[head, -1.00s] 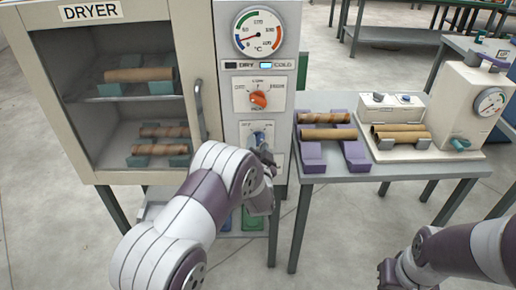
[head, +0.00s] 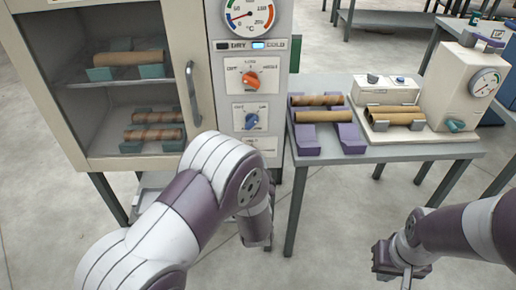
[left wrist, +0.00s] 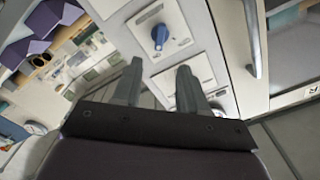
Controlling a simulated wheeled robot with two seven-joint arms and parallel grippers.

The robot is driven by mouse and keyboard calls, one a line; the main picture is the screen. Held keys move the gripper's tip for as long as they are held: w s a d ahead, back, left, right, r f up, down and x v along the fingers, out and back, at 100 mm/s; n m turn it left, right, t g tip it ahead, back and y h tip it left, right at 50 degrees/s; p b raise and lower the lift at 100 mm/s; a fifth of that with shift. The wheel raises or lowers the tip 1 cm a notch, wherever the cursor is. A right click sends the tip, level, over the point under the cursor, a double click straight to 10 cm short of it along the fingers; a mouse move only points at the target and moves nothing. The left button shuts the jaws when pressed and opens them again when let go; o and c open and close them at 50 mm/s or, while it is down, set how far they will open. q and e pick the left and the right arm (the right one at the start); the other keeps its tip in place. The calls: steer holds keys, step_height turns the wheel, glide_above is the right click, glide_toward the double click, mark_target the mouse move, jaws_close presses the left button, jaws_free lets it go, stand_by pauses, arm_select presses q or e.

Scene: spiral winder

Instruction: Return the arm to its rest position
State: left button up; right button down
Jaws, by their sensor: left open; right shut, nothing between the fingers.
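My left arm reaches in from the lower left of the head view, in front of the dryer. Its gripper (head: 258,236) hangs low below the control panel, mostly hidden by the wrist. In the left wrist view the left gripper (left wrist: 158,84) has two spread fingers with nothing between them. The blue knob (left wrist: 159,36) on the panel is beyond them, apart. My right gripper (head: 400,272) is at the lower right of the head view, shut and empty, above the floor.
The dryer (head: 80,165) has a closed glass door and tubes on shelves inside. Its panel has an orange knob (head: 250,82) and a blue knob (head: 251,121). A grey table (head: 400,152) on the right holds tubes on purple stands (head: 306,140) and a cream winder (head: 450,95).

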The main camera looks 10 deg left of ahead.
arm_select(q)
step_height(320, 180, down, 8)
steer(key=s+d+n+g+h, duration=0.1)
steer(key=s+d+g+h, duration=0.1)
steer(key=g+h, duration=0.15)
steer(key=s+d+f+n+g+h+p, duration=0.1)
steer(key=s+d+f+n+g+h, duration=0.1)
steer(key=s+g, duration=0.65)
steer(key=s+a+r+n+g+p, duration=0.1)
steer(key=s+a+r+g+p, duration=0.2)
steer(key=s+a+r, duration=0.4)
steer(key=s+r+g, duration=0.1)
steer(key=s+r, duration=0.3)
steer(key=shift+s+a+r+n, duration=0.2)
steer(key=shift+n, duration=0.2)
steer(key=shift+s+y, duration=0.1)
steer(key=shift+y, duration=0.15)
